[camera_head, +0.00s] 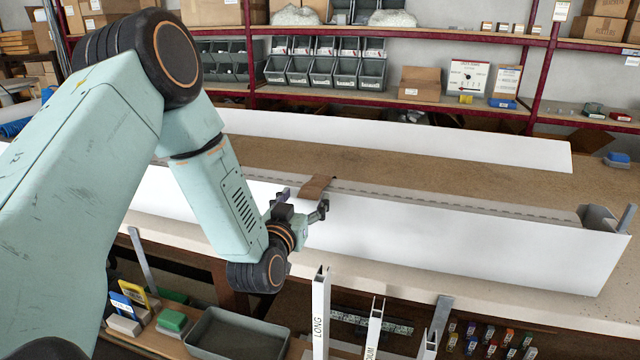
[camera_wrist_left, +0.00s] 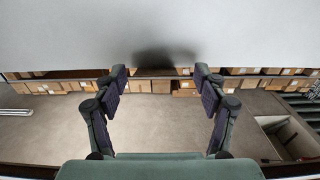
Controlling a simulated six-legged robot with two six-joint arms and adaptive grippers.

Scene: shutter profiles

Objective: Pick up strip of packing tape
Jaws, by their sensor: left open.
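The strip of packing tape (camera_head: 316,187) is a short brown piece lying across the top edge of a long white profile (camera_head: 450,235) in the head view. My left gripper (camera_head: 303,201) is open just in front of the tape, with its fingers spread on the near side. I see no clear gap or contact between them. In the left wrist view, the open fingers (camera_wrist_left: 160,82) are apart with nothing held between them. The white profile face (camera_wrist_left: 160,25) fills the top there, with a dark shadow on it. I cannot make out the tape for certain in that view. My right gripper is not in view.
A second white profile (camera_head: 400,137) lies farther back on the brown bench top (camera_head: 440,175). Red-framed shelves with grey bins (camera_head: 320,70) stand behind. Below the front edge are a grey tray (camera_head: 238,335) and upright labelled profiles (camera_head: 320,315).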

